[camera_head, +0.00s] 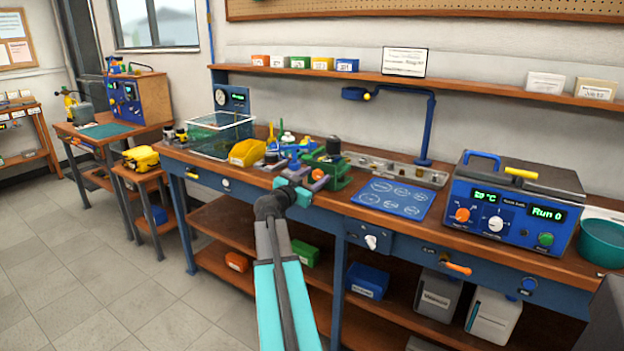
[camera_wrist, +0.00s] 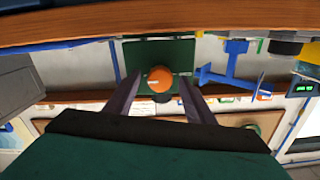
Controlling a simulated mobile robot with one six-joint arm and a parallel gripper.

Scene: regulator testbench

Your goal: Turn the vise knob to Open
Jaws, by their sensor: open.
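The green vise (camera_head: 336,172) stands on the workbench near its front edge, left of the blue mat. In the wrist view its green body (camera_wrist: 148,52) carries a round orange knob (camera_wrist: 160,79) with a small pale mark. My gripper (camera_head: 308,176) reaches over the bench edge in front of the vise. In the wrist view my gripper (camera_wrist: 159,88) is open, one finger on each side of the knob, with visible gaps. Whether the fingertips reach the knob's depth is unclear. The knob is mostly hidden by my gripper in the head view, and its setting cannot be read.
A yellow bin (camera_head: 247,152) and a clear box (camera_head: 222,135) stand left of the vise. A blue mat (camera_head: 394,198) lies right of it, then a blue control unit (camera_head: 512,215). The wrist view is upside down, with the wooden bench edge (camera_wrist: 70,35) across its top.

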